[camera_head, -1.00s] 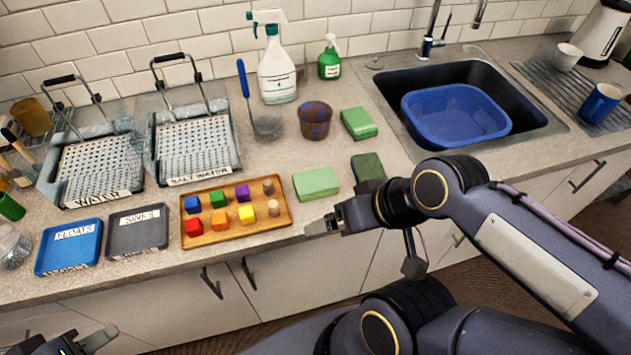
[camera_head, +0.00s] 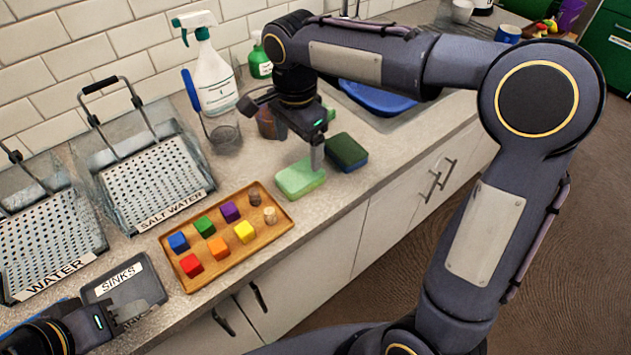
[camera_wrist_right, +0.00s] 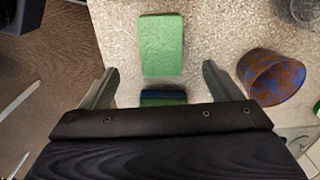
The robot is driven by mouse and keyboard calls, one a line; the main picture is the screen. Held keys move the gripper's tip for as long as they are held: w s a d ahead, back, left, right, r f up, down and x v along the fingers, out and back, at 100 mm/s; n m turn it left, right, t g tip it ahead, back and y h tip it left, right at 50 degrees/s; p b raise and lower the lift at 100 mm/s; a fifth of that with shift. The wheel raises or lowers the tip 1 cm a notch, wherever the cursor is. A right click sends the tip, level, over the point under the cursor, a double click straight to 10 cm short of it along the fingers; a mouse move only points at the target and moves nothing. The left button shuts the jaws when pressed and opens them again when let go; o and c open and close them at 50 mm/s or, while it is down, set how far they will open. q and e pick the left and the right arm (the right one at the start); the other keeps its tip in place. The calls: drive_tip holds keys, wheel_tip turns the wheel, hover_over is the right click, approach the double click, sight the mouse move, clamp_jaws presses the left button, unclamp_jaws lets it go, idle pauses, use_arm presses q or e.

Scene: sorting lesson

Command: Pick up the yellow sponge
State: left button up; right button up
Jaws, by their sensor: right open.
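No yellow sponge shows. A light green sponge (camera_head: 300,178) lies flat on the counter to the right of the wooden tray; it also shows in the right wrist view (camera_wrist_right: 161,45). A dark green sponge with a blue underside (camera_head: 347,152) lies to its right, partly hidden in the right wrist view (camera_wrist_right: 163,97). My right gripper (camera_head: 317,160) points down close over the light green sponge.
A wooden tray (camera_head: 172,252) holds several coloured blocks and small cylinders. A spray bottle (camera_head: 210,85), glass beaker (camera_head: 224,135) and rust-blue cup (camera_wrist_right: 270,78) stand behind. A blue basin (camera_head: 375,99) sits behind my right arm. The counter's front edge is close to the sponges.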

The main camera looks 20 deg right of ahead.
sight(300, 174)
use_arm(q)
drive_tip(key=shift+w, duration=0.1)
use_arm(e)
drive_tip(key=shift+w+f, duration=0.1)
drive_tip(key=shift+f, duration=0.65)
use_arm(q)
drive_tip(key=shift+r, duration=0.15)
use_arm(e)
wheel_tip(300, 174, down, 6)
drive_tip(key=shift+f, duration=0.25)
drive_tip(key=c, duration=1.2)
drive_tip(key=shift+o, duration=0.2)
drive_tip(key=shift+r, duration=0.1)
